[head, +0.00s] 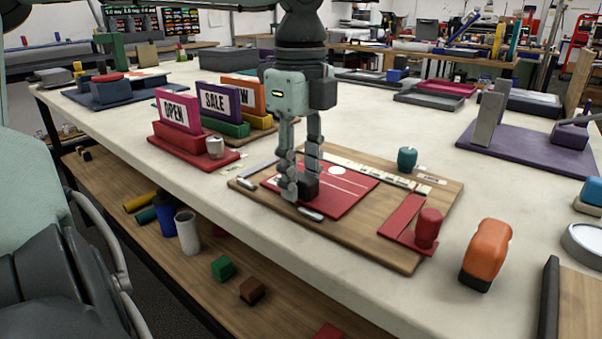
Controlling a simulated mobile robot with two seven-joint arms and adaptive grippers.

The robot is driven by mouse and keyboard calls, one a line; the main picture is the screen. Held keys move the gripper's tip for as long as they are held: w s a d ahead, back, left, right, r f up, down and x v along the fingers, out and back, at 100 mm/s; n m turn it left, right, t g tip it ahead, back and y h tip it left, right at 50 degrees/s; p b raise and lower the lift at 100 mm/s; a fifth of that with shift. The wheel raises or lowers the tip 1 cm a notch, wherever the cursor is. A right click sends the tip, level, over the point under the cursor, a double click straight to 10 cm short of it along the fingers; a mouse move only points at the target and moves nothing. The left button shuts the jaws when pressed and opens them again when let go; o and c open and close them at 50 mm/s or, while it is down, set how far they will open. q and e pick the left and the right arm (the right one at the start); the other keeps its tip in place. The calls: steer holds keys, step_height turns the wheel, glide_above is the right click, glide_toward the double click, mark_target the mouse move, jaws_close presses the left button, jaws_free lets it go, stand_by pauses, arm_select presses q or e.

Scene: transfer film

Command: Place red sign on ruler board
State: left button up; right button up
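A red sign (345,186) with a white disc and pale lines lies flat, or nearly flat, on the wooden ruler board (390,245). A pale ruler strip (385,174) runs along the board's far side. My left gripper (299,190) points down at the sign's left part, its fingers close together. A small dark piece shows between or at the fingertips; I cannot tell whether it is a held block or a finger pad. The fingers hide part of the sign. My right gripper is not in view.
On the board's right stand a red strip (401,217) and a red knobbed piece (427,228); a teal knob (407,158) stands at the back. An orange block (485,254) stands to the right. Upright OPEN (178,111) and SALE (214,100) signs stand to the left.

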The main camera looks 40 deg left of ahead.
arm_select(q)
steer(key=shift+o, duration=0.7)
steer(key=shift+r, duration=0.15)
step_height(320, 180, up, 12)
